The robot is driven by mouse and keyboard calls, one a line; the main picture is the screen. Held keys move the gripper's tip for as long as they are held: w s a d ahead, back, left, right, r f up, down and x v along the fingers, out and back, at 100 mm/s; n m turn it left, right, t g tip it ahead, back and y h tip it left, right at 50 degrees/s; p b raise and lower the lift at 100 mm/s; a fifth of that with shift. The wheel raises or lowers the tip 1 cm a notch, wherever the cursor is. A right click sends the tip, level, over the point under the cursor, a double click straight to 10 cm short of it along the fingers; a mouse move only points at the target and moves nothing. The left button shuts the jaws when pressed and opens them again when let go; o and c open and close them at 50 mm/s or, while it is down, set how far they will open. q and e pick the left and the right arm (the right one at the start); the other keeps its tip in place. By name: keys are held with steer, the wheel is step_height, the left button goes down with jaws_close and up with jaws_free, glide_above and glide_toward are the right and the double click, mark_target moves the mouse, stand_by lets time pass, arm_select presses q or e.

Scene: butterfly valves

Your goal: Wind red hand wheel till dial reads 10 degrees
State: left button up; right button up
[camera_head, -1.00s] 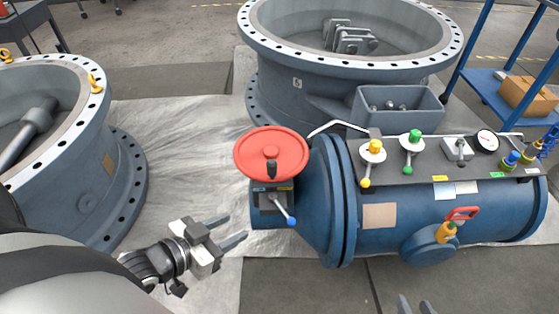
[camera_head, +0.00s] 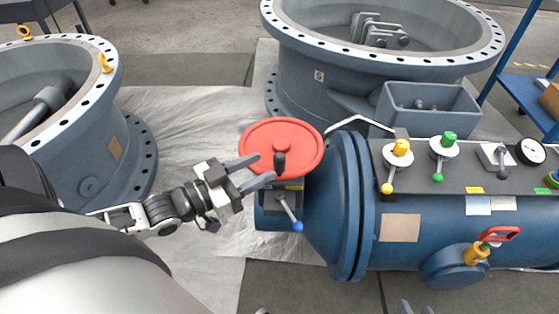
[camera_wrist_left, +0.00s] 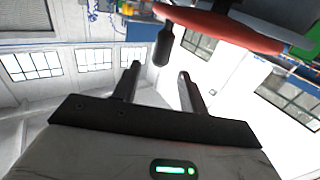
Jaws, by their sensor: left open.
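The red hand wheel (camera_head: 255,140) sits on the left end of the blue valve body, with a black crank handle (camera_head: 280,163) standing on its rim. The wheel's red edge (camera_wrist_left: 225,28) and the handle (camera_wrist_left: 163,46) also show in the left wrist view. My left gripper (camera_head: 265,168) is open at the wheel's near left edge. In the wrist view its fingertips (camera_wrist_left: 159,70) flank the handle's end, not clamped on it. A round white dial (camera_head: 531,151) is at the right; its reading is too small to tell. My right gripper's tips (camera_head: 416,307) show apart at the bottom edge.
Below the wheel is a lever with a blue knob (camera_head: 297,226). Yellow (camera_head: 397,152) and green (camera_head: 444,148) knobs stand on the panel. A grey bin (camera_head: 430,108) is behind it. Large flanged valves stand behind and at left (camera_head: 60,115).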

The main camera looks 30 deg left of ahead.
mark_target(279, 155)
arm_select(q)
steer(key=b+x, duration=0.1)
steer(key=x, duration=0.4)
steer(key=shift+w, duration=0.15)
steer(key=shift+w+d, duration=0.2)
steer(key=shift+w, duration=0.15)
arm_select(e)
steer(key=shift+w+a+r+t, duration=0.1)
steer(key=shift+a+r+t, duration=0.1)
steer(key=shift+r, duration=0.15)
steer(key=shift+w+a+r+t, duration=0.1)
steer(key=shift+r+t, duration=0.1)
steer(key=shift+r, duration=0.15)
arm_select(q)
steer(key=shift+c, duration=0.3)
jaws_close()
arm_select(e)
steer(key=shift+s+f, duration=0.15)
steer(key=shift+f, duration=0.05)
